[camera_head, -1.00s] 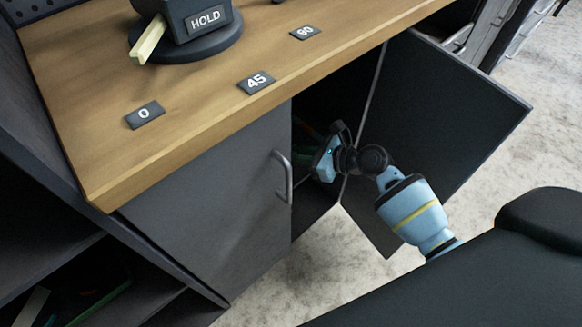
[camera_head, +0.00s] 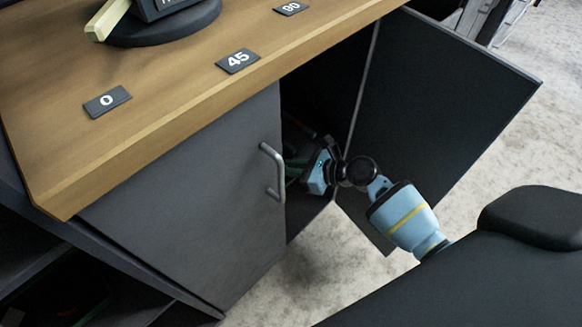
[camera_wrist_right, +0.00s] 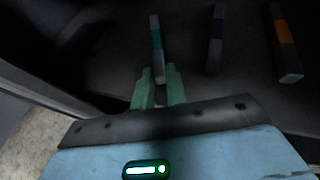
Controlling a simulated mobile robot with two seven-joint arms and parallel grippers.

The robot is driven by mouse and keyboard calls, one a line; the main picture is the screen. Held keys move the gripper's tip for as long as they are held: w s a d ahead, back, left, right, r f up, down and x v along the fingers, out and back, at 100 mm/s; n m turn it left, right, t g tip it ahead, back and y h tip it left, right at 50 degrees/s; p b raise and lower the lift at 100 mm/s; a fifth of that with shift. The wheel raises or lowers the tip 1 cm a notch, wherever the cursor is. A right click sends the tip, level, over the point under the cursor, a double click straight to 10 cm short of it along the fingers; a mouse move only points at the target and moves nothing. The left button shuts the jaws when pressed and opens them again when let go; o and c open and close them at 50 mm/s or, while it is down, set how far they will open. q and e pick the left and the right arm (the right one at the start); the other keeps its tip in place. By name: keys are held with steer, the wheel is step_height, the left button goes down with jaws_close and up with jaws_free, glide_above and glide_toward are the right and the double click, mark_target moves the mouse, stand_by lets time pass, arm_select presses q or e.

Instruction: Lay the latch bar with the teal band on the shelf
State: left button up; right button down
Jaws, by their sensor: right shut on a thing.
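In the right wrist view, the latch bar with the teal band (camera_wrist_right: 156,40) extends forward from between the green fingers of my right gripper (camera_wrist_right: 159,76). The fingers are shut on its near end. A bar with a purple band (camera_wrist_right: 215,40) and a bar with an orange band (camera_wrist_right: 286,45) lie to its right on a dark surface. In the head view, my right gripper (camera_head: 298,168) is inside the dark cabinet opening, and the bars are hidden there. I cannot tell whether the teal-banded bar touches the surface below it. My left gripper is not in view.
The right cabinet door (camera_head: 440,110) stands open beside my right arm. The left door (camera_head: 190,195) is closed, with a metal handle (camera_head: 274,172) near the opening. The wooden top (camera_head: 170,95) overhangs the opening and carries number plates and a dial base.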

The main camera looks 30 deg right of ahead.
steer(key=c, duration=1.8)
jaws_free()
steer(key=shift+f, duration=0.2)
steer(key=o, duration=0.4)
steer(key=shift+r, duration=0.25)
steer(key=p+v, duration=0.3)
steer(key=v, duration=0.9)
steer(key=shift+p, duration=0.3)
